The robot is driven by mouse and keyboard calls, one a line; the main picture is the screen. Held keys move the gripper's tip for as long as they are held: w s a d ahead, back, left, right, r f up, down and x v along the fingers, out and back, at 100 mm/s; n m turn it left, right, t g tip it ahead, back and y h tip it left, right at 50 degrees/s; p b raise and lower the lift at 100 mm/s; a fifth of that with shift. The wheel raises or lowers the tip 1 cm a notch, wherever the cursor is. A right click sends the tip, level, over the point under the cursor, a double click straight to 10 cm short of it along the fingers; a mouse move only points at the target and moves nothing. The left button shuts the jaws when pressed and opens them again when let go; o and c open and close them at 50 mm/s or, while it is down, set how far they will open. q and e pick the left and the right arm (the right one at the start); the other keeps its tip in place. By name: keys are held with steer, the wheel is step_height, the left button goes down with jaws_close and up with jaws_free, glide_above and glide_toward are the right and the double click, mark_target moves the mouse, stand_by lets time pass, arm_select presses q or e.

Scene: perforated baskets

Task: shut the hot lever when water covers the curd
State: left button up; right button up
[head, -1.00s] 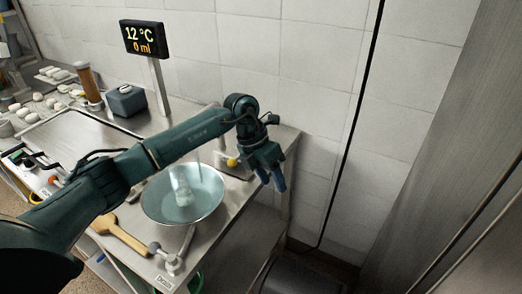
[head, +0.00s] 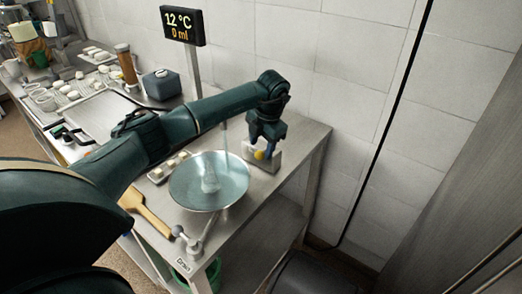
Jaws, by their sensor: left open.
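A round metal bowl (head: 180,201) holds pale blue water, and a clear stream falls into it from behind my left arm. A whitish shape (head: 210,184) shows where the stream lands; I cannot tell whether it is curd or splash. A yellow knob (head: 262,155) sits on a small metal block (head: 277,158) right of the bowl. I cannot read a hot label there. My left gripper (head: 263,143) is open, pointing down at the yellow knob, with its fingers partly hidden; contact is unclear. My right gripper is not in view.
A display (head: 183,26) reads 12 °C and 0 ml. A lever valve (head: 190,243) labelled Drain is at the front edge, beside a wooden paddle (head: 148,212). White pieces, a brown cylinder (head: 126,64) and a grey box (head: 161,84) stand at the back left.

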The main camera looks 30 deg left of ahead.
mark_target(264, 151)
arm_select(q)
steer(key=shift+w+a+f+b, duration=0.15)
steer(key=shift+f+b, duration=0.25)
steer(key=shift+f, duration=0.35)
steer(key=shift+s+a+f+b, duration=0.1)
steer(key=shift+f+b, duration=0.3)
steer(key=shift+f, duration=0.3)
steer(key=shift+c, duration=0.2)
jaws_close()
